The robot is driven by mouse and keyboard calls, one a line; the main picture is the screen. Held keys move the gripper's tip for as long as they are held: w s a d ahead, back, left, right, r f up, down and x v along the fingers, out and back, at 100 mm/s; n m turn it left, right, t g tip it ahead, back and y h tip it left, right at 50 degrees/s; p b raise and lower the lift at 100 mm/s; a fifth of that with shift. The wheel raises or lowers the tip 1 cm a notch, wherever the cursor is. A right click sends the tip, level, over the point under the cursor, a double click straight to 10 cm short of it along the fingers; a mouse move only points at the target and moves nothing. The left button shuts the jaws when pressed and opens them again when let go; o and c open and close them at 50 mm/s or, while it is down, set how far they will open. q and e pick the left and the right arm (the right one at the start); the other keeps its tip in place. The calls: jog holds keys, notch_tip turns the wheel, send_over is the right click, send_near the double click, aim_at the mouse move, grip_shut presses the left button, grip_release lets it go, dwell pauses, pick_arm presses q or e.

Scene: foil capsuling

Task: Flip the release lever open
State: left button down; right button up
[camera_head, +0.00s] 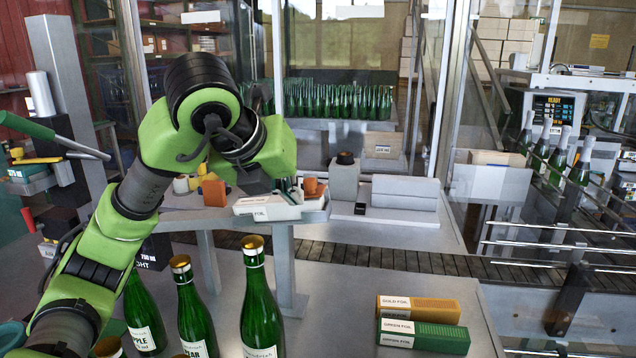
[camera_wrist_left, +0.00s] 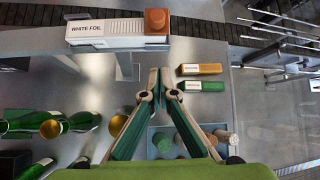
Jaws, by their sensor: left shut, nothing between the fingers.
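A lever with a green handle (camera_head: 25,125) and a metal rod stands on the machine at the far left of the head view. A small red handle (camera_head: 28,220) shows below it. I cannot tell from the pictures which of them is the release lever. My left arm (camera_head: 155,165) reaches up across the left of the head view, right of the green handle, with its fingers mostly hidden behind the wrist. In the left wrist view my left gripper (camera_wrist_left: 158,85) is shut and empty, with its fingertips together. No lever shows there. My right gripper is not in view.
Green bottles (camera_head: 262,305) stand on the near table, with gold and green foil boxes (camera_head: 425,335) to their right. A white foil box (camera_wrist_left: 105,32) with an orange block (camera_wrist_left: 157,20) lies ahead of the fingers. A blue tray (camera_wrist_left: 155,135) shows beneath the gripper.

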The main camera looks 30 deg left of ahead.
aim_at(314, 185)
pick_arm(q)
jog(key=p+x, duration=0.3)
jog(key=x, duration=0.6)
jog(key=shift+w+f, duration=0.15)
jog(key=shift+f, duration=0.15)
jog(key=shift+w+a+r+p, duration=0.1)
jog(key=shift+w+r+p, duration=0.1)
jog(key=shift+r+p, duration=0.25)
jog(key=shift+w+a+r+p, duration=0.15)
jog(key=shift+r+p, duration=0.15)
jog(key=shift+r, duration=0.2)
jog(key=shift+w+a+r+p, duration=0.15)
jog(key=shift+w+r+p, duration=0.05)
jog(key=shift+r+p, duration=0.2)
jog(key=shift+w+a+r+p, duration=0.15)
jog(key=shift+r+p, duration=0.1)
jog(key=shift+r, duration=0.2)
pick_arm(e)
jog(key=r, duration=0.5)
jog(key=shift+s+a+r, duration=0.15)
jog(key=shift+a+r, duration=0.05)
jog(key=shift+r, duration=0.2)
pick_arm(q)
jog(key=shift+w, duration=0.2)
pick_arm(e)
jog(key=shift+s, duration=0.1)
